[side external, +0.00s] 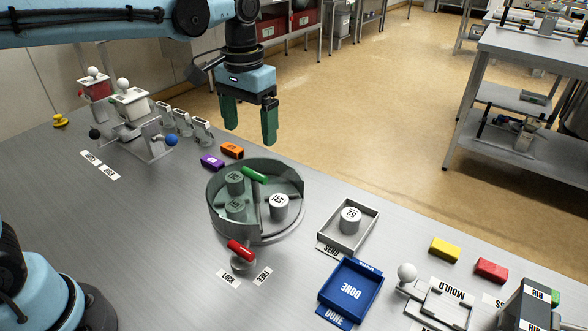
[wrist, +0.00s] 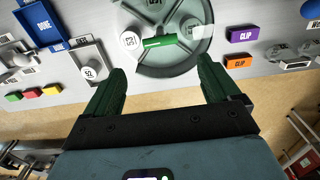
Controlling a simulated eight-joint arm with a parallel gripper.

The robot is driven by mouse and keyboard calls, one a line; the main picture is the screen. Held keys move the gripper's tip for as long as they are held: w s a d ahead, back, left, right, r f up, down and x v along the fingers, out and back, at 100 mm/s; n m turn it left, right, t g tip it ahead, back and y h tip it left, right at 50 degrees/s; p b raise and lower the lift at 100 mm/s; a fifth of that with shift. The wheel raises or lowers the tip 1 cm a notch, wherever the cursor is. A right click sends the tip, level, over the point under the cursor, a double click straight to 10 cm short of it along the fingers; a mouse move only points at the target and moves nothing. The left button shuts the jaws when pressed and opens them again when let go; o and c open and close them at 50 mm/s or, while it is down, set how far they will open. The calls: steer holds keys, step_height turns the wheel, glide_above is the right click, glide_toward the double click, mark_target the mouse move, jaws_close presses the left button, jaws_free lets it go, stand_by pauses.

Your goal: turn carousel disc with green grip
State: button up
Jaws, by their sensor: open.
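The carousel disc (side external: 283,226) is a round grey tray with dividers, partly under a clear hood (side external: 222,182), on the metal table. Its green grip (side external: 254,174) is a short bar near the top of the disc, and it also shows in the wrist view (wrist: 160,42). Grey weights stand in its compartments, one of them a lighter weight (side external: 279,207) in the open part. My gripper (side external: 249,122) is open and empty, above and behind the disc, apart from the grip. In the wrist view its green fingers (wrist: 158,85) spread below the grip.
A red lever (side external: 241,250) stands in front of the disc by LOCK and FREE labels. Purple (side external: 212,161) and orange (side external: 232,151) clips lie behind it. A SEND tray (side external: 329,238) with a weight and a blue DONE tray (side external: 365,265) are at right.

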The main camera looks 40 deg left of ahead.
mark_target(254, 172)
step_height(254, 172, down, 10)
steer(key=shift+r, duration=0.1)
stand_by(0.4)
steer(key=shift+c, duration=0.3)
steer(key=c, duration=1.5)
